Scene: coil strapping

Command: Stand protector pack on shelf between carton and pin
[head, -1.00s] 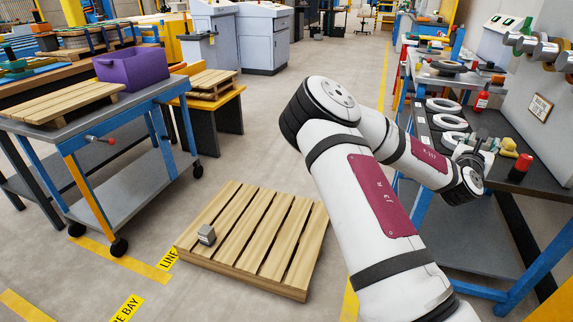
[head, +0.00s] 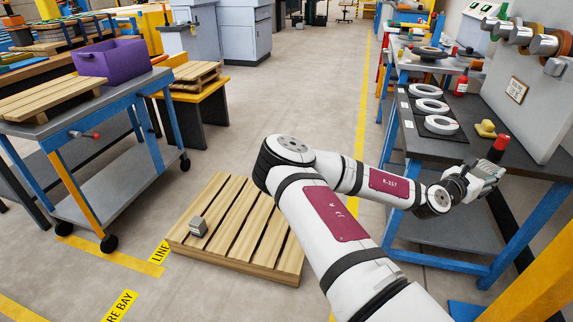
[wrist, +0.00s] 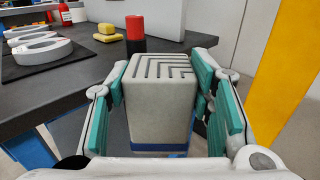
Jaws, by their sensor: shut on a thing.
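The protector pack (wrist: 158,95) is a pale grey block with dark nested L-shaped grooves on its top and a blue band low on its near side. My gripper (wrist: 163,105) is shut on it, with green pads on its left and right sides. In the head view my gripper (head: 467,184) holds the pack (head: 490,171) by the near edge of the right workbench. The bench has a grey lower shelf (head: 430,236). I cannot make out the carton or the pin in either view.
On the bench top (head: 467,148) are several white rings (head: 440,124), a yellow block (head: 485,129) and a red-and-black cylinder (head: 499,147) close beyond the pack. A yellow post (wrist: 285,70) stands at right. A pallet (head: 235,232) with a small grey block (head: 198,227) lies on the floor.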

